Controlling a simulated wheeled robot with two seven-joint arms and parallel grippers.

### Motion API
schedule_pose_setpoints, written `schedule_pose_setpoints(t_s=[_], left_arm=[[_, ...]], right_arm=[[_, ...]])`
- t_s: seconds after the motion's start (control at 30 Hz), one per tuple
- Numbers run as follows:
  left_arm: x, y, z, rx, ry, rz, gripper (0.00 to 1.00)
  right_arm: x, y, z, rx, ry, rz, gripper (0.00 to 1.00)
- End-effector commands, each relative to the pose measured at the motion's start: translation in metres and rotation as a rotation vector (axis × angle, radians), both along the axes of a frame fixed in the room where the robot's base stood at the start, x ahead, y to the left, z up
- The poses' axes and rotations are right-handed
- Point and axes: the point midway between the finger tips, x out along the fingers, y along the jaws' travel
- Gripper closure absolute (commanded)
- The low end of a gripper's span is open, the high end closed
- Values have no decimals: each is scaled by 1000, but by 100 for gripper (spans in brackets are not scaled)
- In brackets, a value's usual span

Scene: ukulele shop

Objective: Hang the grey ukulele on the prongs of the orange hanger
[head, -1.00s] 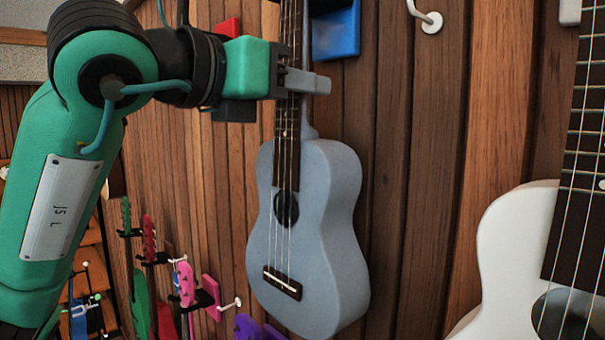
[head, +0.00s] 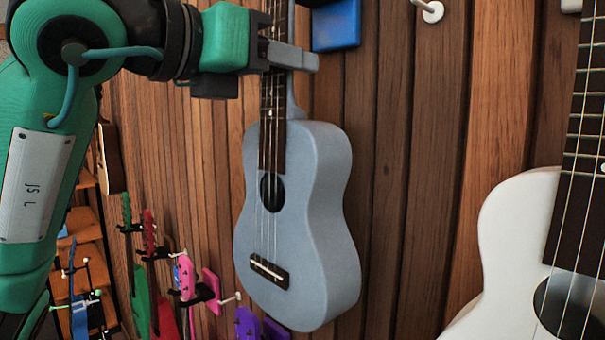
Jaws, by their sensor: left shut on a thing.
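The grey ukulele (head: 312,225) hangs upright in the middle of the head view, its strings and sound hole turned to the left. My left gripper (head: 288,54) is shut on its neck, above the body. The headstock is out of the picture at the top. I do not see an orange hanger or its prongs. My right gripper is not in view.
A blue hanger block (head: 336,28) is on the wood-plank wall (head: 400,200) behind the neck, with a white hook (head: 433,12) to its right. A white ukulele (head: 515,235) fills the right edge. Several small colourful ukuleles (head: 186,276) hang at lower left.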

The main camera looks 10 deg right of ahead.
Motion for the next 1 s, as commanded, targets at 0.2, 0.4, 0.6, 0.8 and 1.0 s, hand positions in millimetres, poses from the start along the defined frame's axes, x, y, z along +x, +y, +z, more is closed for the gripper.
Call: schedule_pose_setpoints(t_s=[0.2,0.4,0.6,0.8,1.0], left_arm=[[-6,10,-1,-1,-1,1,100],[-12,17,0,-2,-1,1,100],[-17,24,0,-2,0,1,100],[-18,25,1,-1,0,1,100],[-18,25,0,-1,0,1,100]], right_arm=[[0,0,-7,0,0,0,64],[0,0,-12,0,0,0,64],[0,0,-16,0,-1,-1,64],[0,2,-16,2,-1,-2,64],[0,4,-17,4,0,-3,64]])
